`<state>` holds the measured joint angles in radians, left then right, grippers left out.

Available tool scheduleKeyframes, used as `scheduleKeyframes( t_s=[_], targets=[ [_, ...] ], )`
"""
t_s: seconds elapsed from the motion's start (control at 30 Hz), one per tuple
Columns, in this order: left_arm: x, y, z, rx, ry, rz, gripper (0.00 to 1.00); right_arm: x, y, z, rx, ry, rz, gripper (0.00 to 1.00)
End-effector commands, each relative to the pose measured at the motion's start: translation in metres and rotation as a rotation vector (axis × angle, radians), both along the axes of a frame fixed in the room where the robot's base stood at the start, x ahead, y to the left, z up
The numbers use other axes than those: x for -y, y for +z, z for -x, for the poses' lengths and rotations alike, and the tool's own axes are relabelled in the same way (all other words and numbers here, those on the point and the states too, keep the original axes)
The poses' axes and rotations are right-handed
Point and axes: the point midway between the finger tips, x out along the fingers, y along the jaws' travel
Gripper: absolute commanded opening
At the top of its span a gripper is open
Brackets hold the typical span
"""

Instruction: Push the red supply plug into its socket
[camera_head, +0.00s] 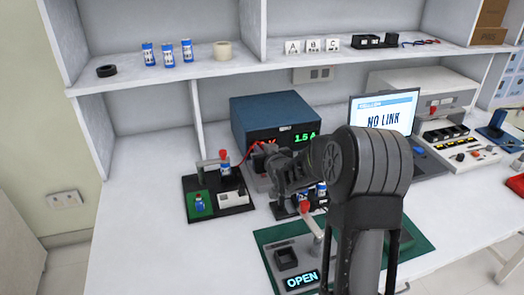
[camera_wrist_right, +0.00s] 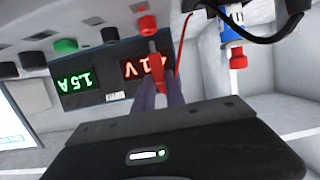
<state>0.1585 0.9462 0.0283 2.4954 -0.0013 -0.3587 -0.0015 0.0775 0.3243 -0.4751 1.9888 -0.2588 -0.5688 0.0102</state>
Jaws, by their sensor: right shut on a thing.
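The blue power supply (camera_head: 262,118) stands on the bench under the shelf, with lit red and green readouts. In the right wrist view its front panel (camera_wrist_right: 112,97) appears upside down. My right gripper (camera_wrist_right: 160,78) is shut on the red plug (camera_wrist_right: 149,28), which points at the row of terminals on the panel. My left gripper is out of view.
A green terminal (camera_wrist_right: 65,46) and a black terminal (camera_wrist_right: 110,35) sit beside the plug. A black tray (camera_head: 240,209) stands left, and a green board with an OPEN display (camera_head: 301,279) is in front.

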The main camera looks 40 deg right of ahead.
Motion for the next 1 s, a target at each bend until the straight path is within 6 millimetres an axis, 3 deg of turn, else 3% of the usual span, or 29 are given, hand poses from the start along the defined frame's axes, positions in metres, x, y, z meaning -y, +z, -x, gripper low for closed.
scheduleKeyframes(
  t_s=[1.0],
  targets=[
    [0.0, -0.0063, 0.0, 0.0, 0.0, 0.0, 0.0, 0.0001, 0.0002, 0.0001, 0.0, 0.0, 0.001, 0.0]
  ],
)
